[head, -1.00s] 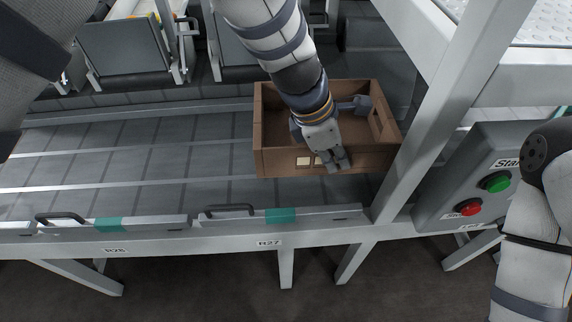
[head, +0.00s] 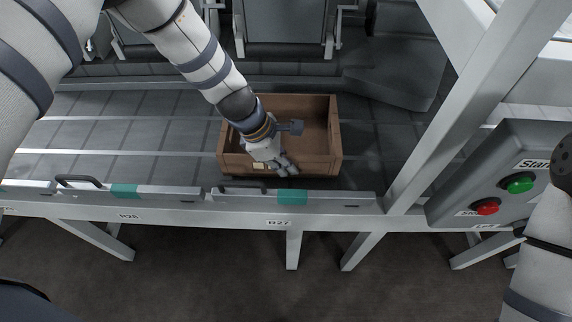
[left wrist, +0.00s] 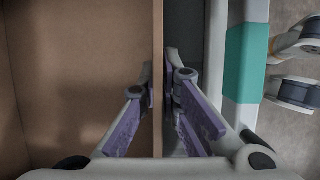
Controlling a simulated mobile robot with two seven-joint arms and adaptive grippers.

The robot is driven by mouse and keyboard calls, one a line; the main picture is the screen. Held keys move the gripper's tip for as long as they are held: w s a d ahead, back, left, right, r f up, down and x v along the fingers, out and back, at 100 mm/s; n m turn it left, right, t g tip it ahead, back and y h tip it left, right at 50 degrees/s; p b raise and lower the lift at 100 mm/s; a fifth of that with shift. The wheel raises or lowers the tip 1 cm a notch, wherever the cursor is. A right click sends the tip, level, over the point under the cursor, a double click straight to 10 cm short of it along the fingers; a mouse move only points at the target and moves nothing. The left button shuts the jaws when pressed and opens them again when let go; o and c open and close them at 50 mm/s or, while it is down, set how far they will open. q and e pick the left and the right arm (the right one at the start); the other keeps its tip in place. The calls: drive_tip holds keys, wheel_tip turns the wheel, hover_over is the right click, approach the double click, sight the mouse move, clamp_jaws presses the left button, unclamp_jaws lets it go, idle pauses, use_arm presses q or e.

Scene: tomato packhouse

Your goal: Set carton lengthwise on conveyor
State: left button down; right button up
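The carton (head: 318,166) is a brown, open-topped box with nothing visible inside. It is on or just above the grey conveyor (head: 90,135), its long side running left to right along the belt; I cannot tell whether it touches. My left gripper (head: 284,166) is shut on the carton's near long wall, beside a pale label. In the left wrist view my left gripper (left wrist: 160,85) has one purple-padded finger inside the carton (left wrist: 75,80) and one outside, with the wall's edge between them. My left forearm hides part of the carton. My right gripper is out of view.
A low guard rail with teal marks (head: 240,190) runs along the conveyor's near edge. A slanted grey post (head: 440,130) stands right of the carton. A control box (head: 500,180) has green and red buttons. The belt left of the carton is free.

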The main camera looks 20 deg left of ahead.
use_arm(q)
drive_tip(key=shift+f, duration=0.6)
drive_tip(key=shift+r, duration=0.15)
drive_tip(key=c, duration=1.8)
unclamp_jaws()
drive_tip(key=shift+f, duration=0.2)
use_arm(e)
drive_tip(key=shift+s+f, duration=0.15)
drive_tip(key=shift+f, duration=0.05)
use_arm(q)
drive_tip(key=p+v, duration=0.2)
drive_tip(key=v, duration=1)
drive_tip(key=shift+d+r, duration=0.1)
drive_tip(key=shift+r, duration=0.2)
drive_tip(key=shift+s, duration=0.1)
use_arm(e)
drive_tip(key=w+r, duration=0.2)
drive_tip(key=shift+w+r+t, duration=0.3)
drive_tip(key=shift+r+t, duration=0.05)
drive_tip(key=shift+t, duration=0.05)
